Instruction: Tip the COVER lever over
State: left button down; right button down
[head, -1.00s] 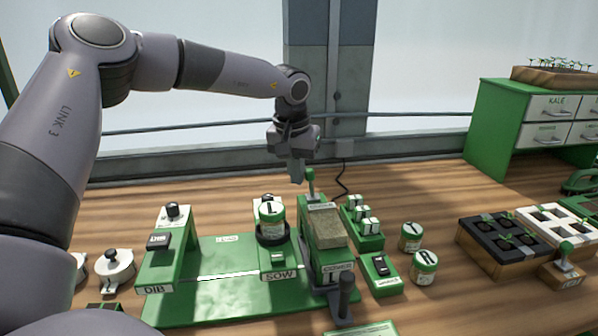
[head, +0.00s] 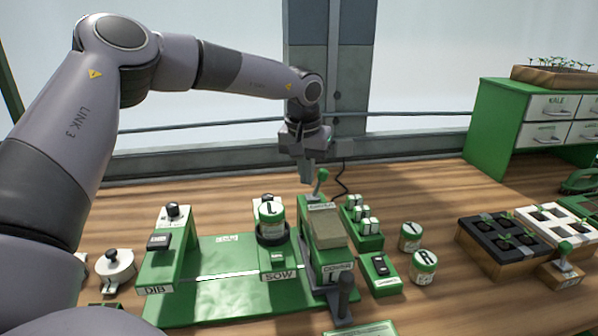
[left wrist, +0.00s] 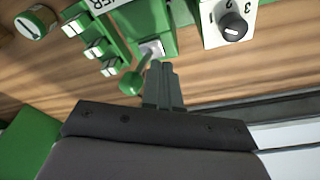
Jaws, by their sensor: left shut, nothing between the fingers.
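The COVER station (head: 338,272) is a green block at the middle of the bench, with a tan pad on top. Its lever (head: 320,182) rises from the back of the station, has a green knob and leans to the right in the head view. In the left wrist view the lever's green knob (left wrist: 131,82) lies just left of the fingers. My left gripper (head: 307,180) is shut and empty, pointing down right beside the lever; touching or just apart, I cannot tell. My right gripper is not in view.
The SOW station (head: 279,275) and the DIB station (head: 153,289) stand to the left on a green base. A green rack of white-topped pieces (head: 370,241) and two jars (head: 410,236) stand to the right. Wood is bare behind the stations.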

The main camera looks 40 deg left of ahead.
pick_arm(q)
notch_tip(320, 180, up, 6)
jog(key=s+p, duration=0.1)
jog(key=p, duration=0.3)
jog(key=shift+a, duration=0.4)
dwell(0.7)
